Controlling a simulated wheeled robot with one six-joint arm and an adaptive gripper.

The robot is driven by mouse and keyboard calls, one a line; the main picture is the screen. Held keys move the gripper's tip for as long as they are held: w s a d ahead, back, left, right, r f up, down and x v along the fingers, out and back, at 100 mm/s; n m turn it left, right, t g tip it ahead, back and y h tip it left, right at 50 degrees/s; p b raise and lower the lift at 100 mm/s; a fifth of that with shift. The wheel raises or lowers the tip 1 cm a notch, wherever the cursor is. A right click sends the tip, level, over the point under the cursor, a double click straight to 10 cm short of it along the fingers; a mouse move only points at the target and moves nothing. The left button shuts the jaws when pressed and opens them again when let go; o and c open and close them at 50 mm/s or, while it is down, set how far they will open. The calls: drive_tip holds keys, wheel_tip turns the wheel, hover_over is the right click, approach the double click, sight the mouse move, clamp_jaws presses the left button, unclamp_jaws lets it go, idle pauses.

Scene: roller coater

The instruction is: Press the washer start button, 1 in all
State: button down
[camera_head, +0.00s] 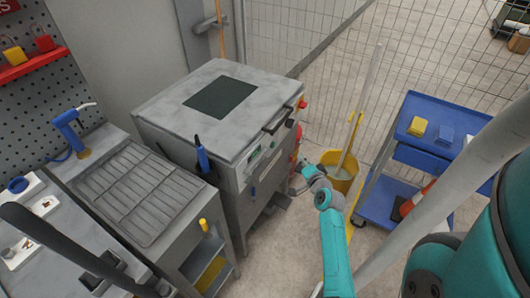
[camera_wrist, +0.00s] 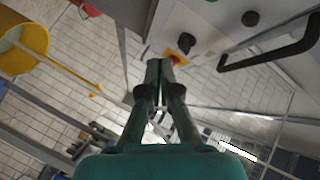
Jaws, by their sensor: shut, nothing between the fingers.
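The washer (camera_head: 165,112) is a grey metal cabinet with a dark square panel on its top. Its front panel carries a black bar handle, small buttons and a red part at the right corner in the head view. A green part is cut off at the top edge. My gripper (camera_wrist: 158,64) is shut and empty, its tips just below the knob in the picture; contact cannot be told.
A yellow mop bucket (camera_head: 341,180) stands on the floor right of the washer, with a blue cart (camera_head: 416,160) beyond it. A grey workbench (camera_head: 150,185) stands at the left. Wire fencing (camera_head: 330,60) runs behind.

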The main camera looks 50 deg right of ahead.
drive_tip(key=shift+w+r, duration=0.1)
drive_tip(key=shift+w, duration=0.1)
idle(0.3)
drive_tip(key=w, duration=0.8)
drive_tip(key=shift+w+a, duration=0.25)
drive_tip(key=shift+w, duration=0.05)
idle(1.3)
drive_tip(key=shift+w, duration=0.4)
drive_tip(key=shift+w+a, duration=0.1)
drive_tip(key=shift+w, duration=0.35)
idle(0.7)
drive_tip(key=shift+s, duration=0.9)
drive_tip(key=shift+s+d, duration=0.15)
drive_tip(key=shift+s, duration=1.1)
drive_tip(key=shift+s+d, duration=0.15)
drive_tip(key=shift+s, duration=1.1)
